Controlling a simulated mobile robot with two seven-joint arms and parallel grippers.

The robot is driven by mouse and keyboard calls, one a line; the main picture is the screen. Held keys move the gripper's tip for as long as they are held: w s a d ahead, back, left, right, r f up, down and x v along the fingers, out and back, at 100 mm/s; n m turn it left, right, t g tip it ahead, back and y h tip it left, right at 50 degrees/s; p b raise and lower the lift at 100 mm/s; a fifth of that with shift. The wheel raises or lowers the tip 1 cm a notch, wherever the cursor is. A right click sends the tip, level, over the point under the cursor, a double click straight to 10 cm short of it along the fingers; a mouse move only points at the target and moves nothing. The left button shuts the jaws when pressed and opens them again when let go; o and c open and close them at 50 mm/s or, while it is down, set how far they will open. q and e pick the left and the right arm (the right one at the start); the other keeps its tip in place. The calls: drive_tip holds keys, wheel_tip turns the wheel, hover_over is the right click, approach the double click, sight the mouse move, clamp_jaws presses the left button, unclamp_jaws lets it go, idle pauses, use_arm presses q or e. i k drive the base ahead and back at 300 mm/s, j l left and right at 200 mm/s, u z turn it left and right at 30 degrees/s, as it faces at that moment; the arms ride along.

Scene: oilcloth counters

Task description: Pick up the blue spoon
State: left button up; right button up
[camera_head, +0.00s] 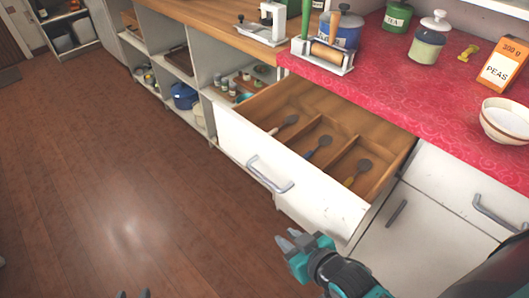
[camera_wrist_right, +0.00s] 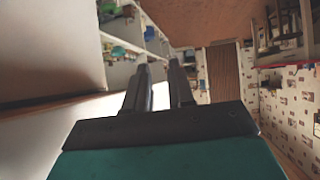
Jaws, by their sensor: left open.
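The blue spoon (camera_head: 313,152) lies in the middle compartment of the open wooden drawer (camera_head: 252,116), its dark bowl end toward the back right. A pale-handled spoon (camera_head: 284,125) lies in the compartment to its left, and a yellow-handled spoon (camera_head: 356,174) in the one to its right. My right gripper (camera_head: 292,240) is outside the drawer, near the lower right of its white front, apart from the spoons. Its two fingers (camera_wrist_right: 160,88) stand apart with nothing between them in the right wrist view. Only the fingertips of my left gripper (camera_head: 132,294) show at the bottom edge, open, over the floor.
The drawer front has a grey handle (camera_head: 269,178). Open shelves stand left. The brown floor (camera_head: 120,190) is clear.

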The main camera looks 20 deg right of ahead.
sight(325, 140)
drive_tip(key=z, duration=1.1)
